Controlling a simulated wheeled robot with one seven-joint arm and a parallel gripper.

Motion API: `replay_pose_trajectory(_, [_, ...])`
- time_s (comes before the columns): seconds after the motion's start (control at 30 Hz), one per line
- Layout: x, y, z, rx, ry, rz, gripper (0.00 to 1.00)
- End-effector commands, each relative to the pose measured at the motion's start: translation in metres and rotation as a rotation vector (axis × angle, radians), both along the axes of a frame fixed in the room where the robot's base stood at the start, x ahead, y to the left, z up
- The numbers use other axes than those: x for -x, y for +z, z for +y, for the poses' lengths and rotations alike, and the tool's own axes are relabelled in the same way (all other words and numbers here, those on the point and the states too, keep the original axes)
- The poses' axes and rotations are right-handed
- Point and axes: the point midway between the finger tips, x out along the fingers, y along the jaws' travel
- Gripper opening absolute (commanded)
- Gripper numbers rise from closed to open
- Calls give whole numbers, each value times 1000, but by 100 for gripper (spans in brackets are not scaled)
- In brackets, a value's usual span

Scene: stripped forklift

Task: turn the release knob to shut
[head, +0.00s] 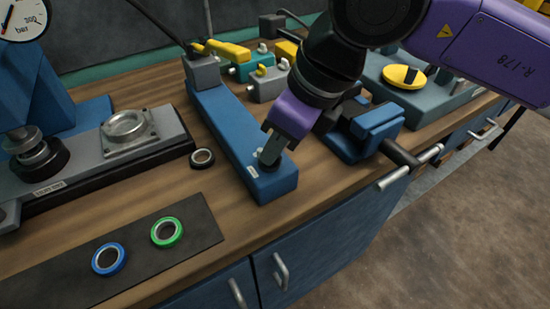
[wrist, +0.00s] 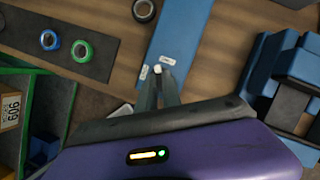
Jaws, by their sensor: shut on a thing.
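The release knob shows in the wrist view as a small pale tip (wrist: 157,69) between my fingertips. It sits on the near end of the long blue pump body (head: 232,125), which also shows in the wrist view (wrist: 180,35). My gripper (head: 268,160) comes down onto that end from above, and its dark fingers are shut on the knob; they also show in the wrist view (wrist: 157,85). The fingers hide most of the knob, so its turned angle cannot be told. Small white labels lie beside it on the blue body.
A blue vise (head: 365,135) stands close right of my gripper. A black ring (head: 202,158) lies left of the pump body. Blue (head: 109,259) and green (head: 167,232) rings lie on a dark mat (head: 200,215). A gauge (head: 22,18) is at upper left.

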Motion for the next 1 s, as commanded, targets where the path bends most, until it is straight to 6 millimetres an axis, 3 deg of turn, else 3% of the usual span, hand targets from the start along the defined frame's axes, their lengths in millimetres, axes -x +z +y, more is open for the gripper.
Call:
replay_pose_trajectory(0.03, [1, -7, 0, 3, -39, -5, 0])
replay_pose_trajectory(0.5, [4, -4, 2, 2, -422, -3, 0])
replay_pose_trajectory(1.0, [5, 0, 4, 2, -569, 2, 0])
